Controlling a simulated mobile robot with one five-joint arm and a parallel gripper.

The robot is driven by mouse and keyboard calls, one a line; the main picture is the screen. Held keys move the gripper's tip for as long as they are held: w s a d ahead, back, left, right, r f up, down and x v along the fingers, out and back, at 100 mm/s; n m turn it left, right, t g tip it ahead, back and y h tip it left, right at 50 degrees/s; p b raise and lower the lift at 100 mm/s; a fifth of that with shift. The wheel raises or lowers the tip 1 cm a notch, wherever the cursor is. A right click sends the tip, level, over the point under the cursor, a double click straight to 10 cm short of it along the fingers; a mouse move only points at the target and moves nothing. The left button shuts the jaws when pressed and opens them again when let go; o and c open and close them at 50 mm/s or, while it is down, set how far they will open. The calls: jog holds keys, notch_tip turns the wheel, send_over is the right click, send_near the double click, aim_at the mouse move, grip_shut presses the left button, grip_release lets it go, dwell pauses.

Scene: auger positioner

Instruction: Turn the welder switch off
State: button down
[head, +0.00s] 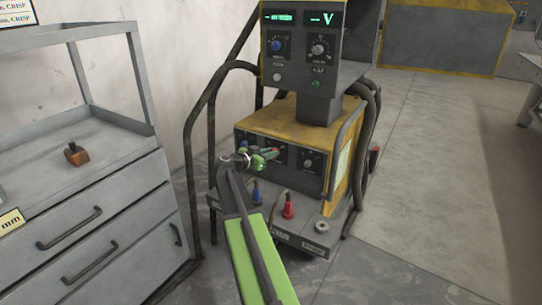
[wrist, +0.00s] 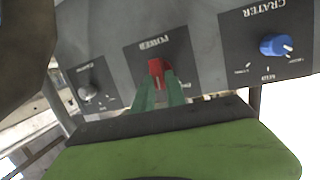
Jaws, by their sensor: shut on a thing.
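The welder (head: 262,122) is a yellow and dark grey machine with a control box on top. Its lower front panel carries a red power switch, seen upside down in the wrist view (wrist: 156,68) under the label POWER. My gripper (wrist: 160,86) has its green fingertips shut on the red switch. In the head view my gripper (head: 274,152) reaches the middle of the lower panel, and the switch is mostly hidden there. The upper displays (head: 321,20) are lit green, one showing "-- V".
A blue knob (wrist: 276,45) and a grey knob (wrist: 85,92) flank the switch. Blue (head: 257,193) and red (head: 288,207) connectors stand on the welder's front ledge. A grey drawer cabinet (head: 110,205) stands left, with an orange-brown object (head: 76,154) on it. Floor at right is clear.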

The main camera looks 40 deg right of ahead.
jog(key=shift+w+a+f+n+g+h+b, duration=0.15)
jog(key=shift+w+n+g+h+b, duration=0.2)
jog(key=shift+n+b, duration=0.8)
jog(key=shift+w+f+n+g+h+b, duration=0.1)
jog(key=shift+n+h+b, duration=0.45)
jog(key=shift+n, duration=1.1)
jog(key=shift+w+a+f+n+g+h+b, duration=0.1)
jog(key=shift+w+f+n+g+h+b, duration=0.15)
jog(key=shift+n+b, duration=0.95)
jog(key=shift+r+n, duration=0.15)
jog(key=shift+n, duration=0.15)
jog(key=c, duration=1.5)
grip_release()
jog(key=shift+o, duration=0.7)
jog(key=shift+s, duration=0.15)
jog(key=a, duration=1.7)
jog(key=shift+w+a, duration=0.15)
jog(key=shift+w, duration=0.15)
